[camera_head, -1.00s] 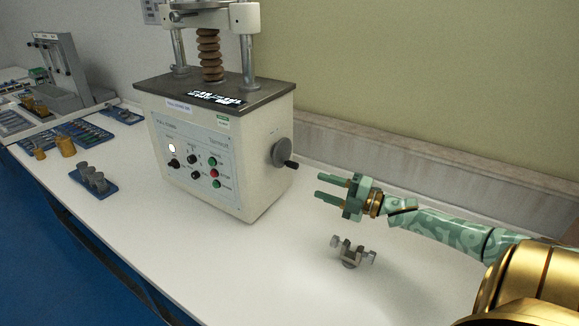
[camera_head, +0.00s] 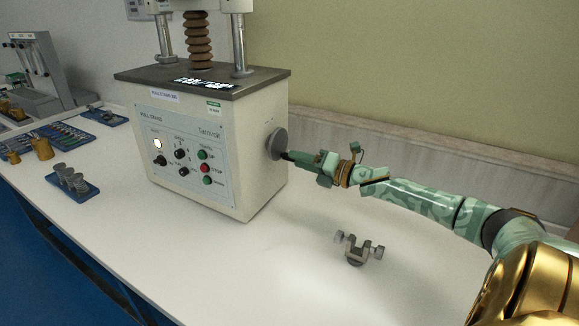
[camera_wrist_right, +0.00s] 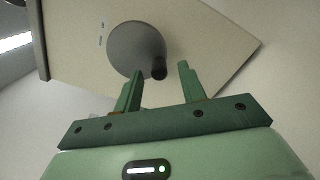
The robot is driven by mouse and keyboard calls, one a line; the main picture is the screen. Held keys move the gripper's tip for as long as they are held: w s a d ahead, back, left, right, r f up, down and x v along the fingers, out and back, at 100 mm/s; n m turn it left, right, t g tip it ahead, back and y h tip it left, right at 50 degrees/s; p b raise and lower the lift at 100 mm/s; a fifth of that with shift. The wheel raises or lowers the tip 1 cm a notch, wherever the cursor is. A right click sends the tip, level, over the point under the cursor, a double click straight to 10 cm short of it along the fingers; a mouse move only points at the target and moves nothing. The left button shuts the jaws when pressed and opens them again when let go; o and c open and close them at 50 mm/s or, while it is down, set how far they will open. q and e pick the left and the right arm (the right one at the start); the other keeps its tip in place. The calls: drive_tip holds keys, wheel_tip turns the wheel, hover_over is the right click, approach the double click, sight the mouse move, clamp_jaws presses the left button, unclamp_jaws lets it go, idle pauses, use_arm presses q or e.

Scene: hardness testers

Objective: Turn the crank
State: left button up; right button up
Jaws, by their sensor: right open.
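The crank is a grey disc (camera_head: 277,143) with a dark handle on the right side of the cream tester (camera_head: 190,150). In the right wrist view the disc (camera_wrist_right: 135,48) fills the upper middle, and its black handle (camera_wrist_right: 159,68) points toward the camera. My right gripper (camera_head: 296,157) is at the crank, its fingers pointing left at the handle. In the right wrist view my open right gripper (camera_wrist_right: 160,84) has one finger on each side of the handle's line, with the handle nearer the right finger. I cannot tell whether they touch. My left gripper is not in view.
A small metal clamp (camera_head: 357,249) lies on the white table below my right arm. Blue trays with weights (camera_head: 72,181) and tools (camera_head: 62,136) are on the left. The table right of the tester is mostly clear, with a wall behind.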

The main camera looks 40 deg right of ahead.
sight(278, 158)
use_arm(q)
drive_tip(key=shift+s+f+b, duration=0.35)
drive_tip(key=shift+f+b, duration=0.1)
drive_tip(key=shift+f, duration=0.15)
use_arm(e)
drive_tip(key=shift+x, duration=1.4)
clamp_jaws()
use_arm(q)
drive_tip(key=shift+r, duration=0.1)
use_arm(e)
drive_tip(key=shift+r, duration=0.1)
drive_tip(key=m+p, duration=0.1)
drive_tip(key=a+m+p, duration=0.1)
drive_tip(key=m+p, duration=0.1)
drive_tip(key=shift+s+r, duration=0.15)
drive_tip(key=shift+s, duration=0.05)
drive_tip(key=shift+s+a+m+p, duration=0.1)
drive_tip(key=shift+a+m+p, duration=0.15)
drive_tip(key=shift+m+p, duration=1)
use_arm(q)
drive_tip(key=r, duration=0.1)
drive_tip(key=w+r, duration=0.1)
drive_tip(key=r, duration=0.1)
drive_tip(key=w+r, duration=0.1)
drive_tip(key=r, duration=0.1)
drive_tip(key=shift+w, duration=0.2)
use_arm(e)
drive_tip(key=shift+a+m, duration=0.1)
drive_tip(key=shift+m, duration=0.25)
drive_tip(key=shift+f, duration=0.25)
